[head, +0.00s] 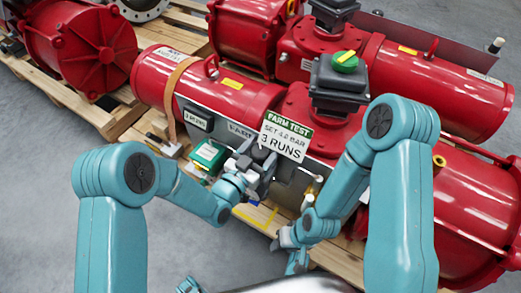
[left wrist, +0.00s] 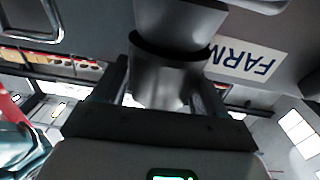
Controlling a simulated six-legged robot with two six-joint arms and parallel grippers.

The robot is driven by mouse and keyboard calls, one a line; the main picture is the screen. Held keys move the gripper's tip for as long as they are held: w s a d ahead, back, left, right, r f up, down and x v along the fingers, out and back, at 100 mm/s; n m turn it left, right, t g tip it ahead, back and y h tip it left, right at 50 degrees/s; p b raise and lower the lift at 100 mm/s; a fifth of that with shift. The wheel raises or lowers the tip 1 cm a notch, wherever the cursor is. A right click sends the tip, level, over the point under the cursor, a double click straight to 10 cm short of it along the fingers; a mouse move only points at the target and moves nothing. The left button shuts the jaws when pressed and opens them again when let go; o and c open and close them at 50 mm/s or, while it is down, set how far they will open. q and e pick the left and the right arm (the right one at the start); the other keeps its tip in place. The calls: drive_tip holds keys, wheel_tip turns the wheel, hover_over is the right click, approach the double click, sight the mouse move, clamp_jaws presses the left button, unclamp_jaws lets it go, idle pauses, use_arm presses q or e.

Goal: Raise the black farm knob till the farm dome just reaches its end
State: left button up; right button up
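My left gripper (head: 254,168) is at the front of the grey panel under the red actuator, just below the sign "FARM TEST, SET 4.0 BAR, 3 RUNS" (head: 285,138). In the left wrist view its two fingers (left wrist: 167,80) stand on both sides of the dark, round farm knob (left wrist: 168,68) and appear to touch it. A "FARM" label (left wrist: 243,59) is beside the knob. In the head view the gripper mostly hides the knob. I cannot make out the farm dome with certainty. My right gripper (head: 290,243) is low at the panel's front right; its fingers are unclear.
A green-faced box (head: 208,154) sits left of my left gripper. A strap (head: 176,92) crosses the red cylinder (head: 205,85). A black box with a green cap (head: 344,61) stands above. Wooden pallets (head: 100,112) carry the actuators. Grey floor (head: 40,170) is clear at left.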

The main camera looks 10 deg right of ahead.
use_arm(q)
drive_tip(key=p+v, duration=0.2)
drive_tip(key=v, duration=1.4)
drive_tip(key=shift+s, duration=0.15)
drive_tip(key=shift+a, duration=0.1)
drive_tip(key=a+f+n+g+y, duration=0.4)
drive_tip(key=a+f+n+y, duration=0.2)
drive_tip(key=a+f+y, duration=0.4)
drive_tip(key=s+a+f+n+g, duration=0.2)
drive_tip(key=s+f+n+g, duration=0.45)
drive_tip(key=s, duration=0.45)
wheel_tip(320, 180, up, 29)
drive_tip(key=g+p, duration=0.1)
drive_tip(key=p, duration=2.8)
drive_tip(key=shift+s+d+m+h, duration=0.3)
drive_tip(key=shift+s+d+m, duration=0.05)
drive_tip(key=shift+s+m, duration=0.1)
drive_tip(key=shift+w+f, duration=0.1)
drive_tip(key=shift+f, duration=0.1)
